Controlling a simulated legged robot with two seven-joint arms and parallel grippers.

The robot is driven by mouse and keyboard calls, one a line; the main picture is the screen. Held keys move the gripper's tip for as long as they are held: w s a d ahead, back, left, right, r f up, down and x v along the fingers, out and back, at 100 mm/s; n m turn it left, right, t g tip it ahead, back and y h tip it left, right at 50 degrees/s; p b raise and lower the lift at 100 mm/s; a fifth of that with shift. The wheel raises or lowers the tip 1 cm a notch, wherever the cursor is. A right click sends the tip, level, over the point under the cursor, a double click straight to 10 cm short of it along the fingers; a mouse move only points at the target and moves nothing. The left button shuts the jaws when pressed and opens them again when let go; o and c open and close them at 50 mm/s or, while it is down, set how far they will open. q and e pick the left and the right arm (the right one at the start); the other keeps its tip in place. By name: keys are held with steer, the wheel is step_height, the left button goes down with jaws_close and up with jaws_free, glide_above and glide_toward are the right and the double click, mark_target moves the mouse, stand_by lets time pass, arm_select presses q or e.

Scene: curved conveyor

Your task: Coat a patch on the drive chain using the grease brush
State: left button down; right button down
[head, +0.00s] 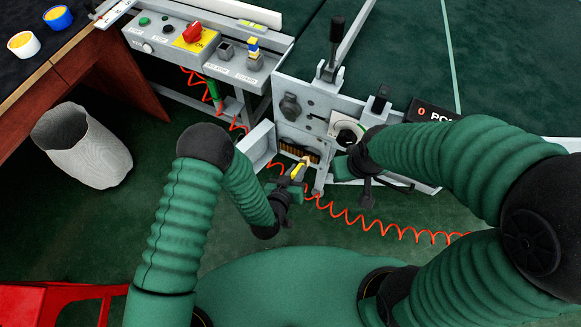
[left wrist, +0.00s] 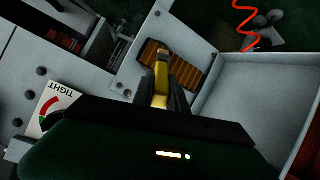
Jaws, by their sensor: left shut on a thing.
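The drive chain (head: 300,152) shows as a brown ribbed strip in an opening of the grey conveyor housing. It also shows in the left wrist view (left wrist: 197,72). My left gripper (head: 290,184) is shut on the yellow-handled grease brush (head: 298,171). In the left wrist view the brush (left wrist: 161,80) points away from the fingers, and its pale tip overlaps the chain opening. I cannot tell whether the tip touches the chain. My right gripper (head: 345,168) is by the housing, right of the opening; its jaw state is unclear.
An open grey cover (head: 258,145) stands left of the opening; in the left wrist view it (left wrist: 255,95) is at the right. A red coiled hose (head: 345,215) hangs below. A control box (head: 195,42) is at upper left. A pale bin (head: 80,150) stands on the floor.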

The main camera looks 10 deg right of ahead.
arm_select(q)
steer(key=w+a, duration=0.6)
steer(key=a, duration=0.3)
steer(key=shift+w+p, duration=0.25)
steer(key=shift+p, duration=0.1)
stand_by(1.4)
steer(key=s+a+p, duration=0.1)
steer(key=s+a, duration=0.2)
steer(key=s, duration=0.2)
steer(key=shift+a+p, duration=0.25)
steer(key=shift+p, duration=0.05)
steer(key=shift+s+a+p, duration=0.3)
steer(key=shift+s+a, duration=0.55)
steer(key=shift+s, duration=0.3)
